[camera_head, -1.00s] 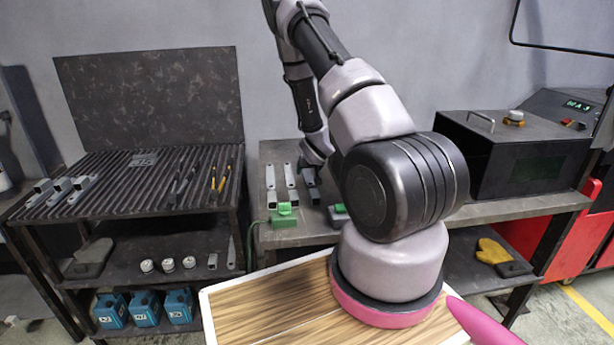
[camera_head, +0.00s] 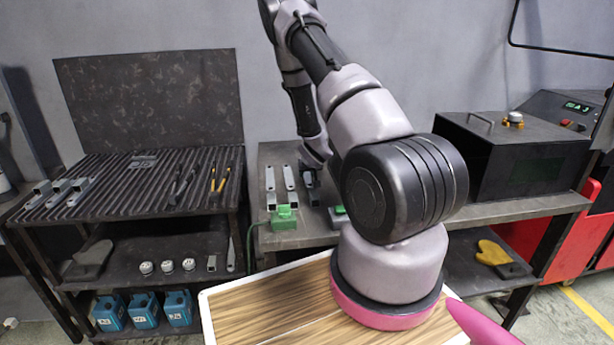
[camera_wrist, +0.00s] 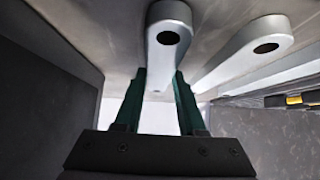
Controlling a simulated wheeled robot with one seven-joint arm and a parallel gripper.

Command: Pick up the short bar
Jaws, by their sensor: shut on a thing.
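Grey metal bars lie side by side on the bench at the centre of the head view: a left bar (camera_head: 270,186), a middle bar (camera_head: 290,183), and a right one partly hidden by my arm. My gripper (camera_wrist: 160,90) is at the right one, its fingers hidden in the head view. In the wrist view its two green fingers are shut on the short bar (camera_wrist: 167,55), which has a rounded end with a dark hole. A neighbouring bar (camera_wrist: 240,50) lies to its right, apart from the fingers. The held bar is foreshortened, so its length is hard to judge.
A green block (camera_head: 285,216) stands in front of the bars, and another (camera_head: 338,214) is partly behind my arm. A dark box (camera_head: 515,150) stands on the bench at right. A ribbed rack (camera_head: 130,185) with bars and tools is at left.

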